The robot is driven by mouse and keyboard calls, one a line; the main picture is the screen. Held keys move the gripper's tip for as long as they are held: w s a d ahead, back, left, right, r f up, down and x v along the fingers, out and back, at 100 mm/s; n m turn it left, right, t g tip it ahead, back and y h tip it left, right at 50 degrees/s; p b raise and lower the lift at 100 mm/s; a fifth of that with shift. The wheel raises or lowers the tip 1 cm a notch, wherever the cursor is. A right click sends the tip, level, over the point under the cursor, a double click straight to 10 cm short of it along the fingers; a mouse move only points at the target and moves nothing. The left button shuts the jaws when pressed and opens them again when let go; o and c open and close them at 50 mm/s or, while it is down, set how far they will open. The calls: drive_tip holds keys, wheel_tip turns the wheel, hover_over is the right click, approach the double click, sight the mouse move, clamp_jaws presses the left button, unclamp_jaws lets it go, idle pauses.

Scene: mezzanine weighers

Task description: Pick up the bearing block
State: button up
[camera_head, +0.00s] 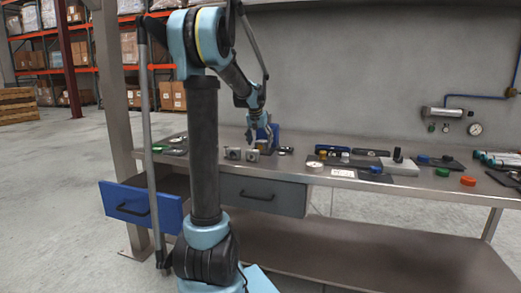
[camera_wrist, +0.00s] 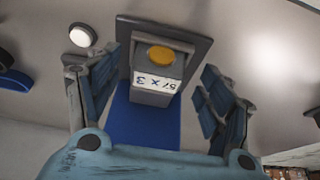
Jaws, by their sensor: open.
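Two small grey blocks with dark round openings, which look like bearing blocks, sit on the bench in the head view: the left one (camera_head: 233,153) and the right one (camera_head: 252,155). I cannot tell which is meant. My gripper (camera_head: 263,143) is over the bench just right of and behind them, small and partly merged with a blue item. In the wrist view my gripper (camera_wrist: 160,105) is open, its fingers apart. Beyond and between them is a grey box-shaped item (camera_wrist: 152,97) with a white handwritten label and a yellow round top (camera_wrist: 161,54). No contact is visible.
The metal bench (camera_head: 330,170) holds a round white dial (camera_head: 315,166), a dark mat with small parts, a green cap (camera_head: 442,172) and an orange cap (camera_head: 467,181). A blue-fronted drawer (camera_head: 140,207) stands open at left. The wall behind carries a cylinder (camera_head: 441,113) and gauge.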

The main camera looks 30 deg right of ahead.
drive_tip(key=shift+x, duration=0.75)
drive_tip(key=shift+c, duration=0.5)
drive_tip(key=c, duration=1.3)
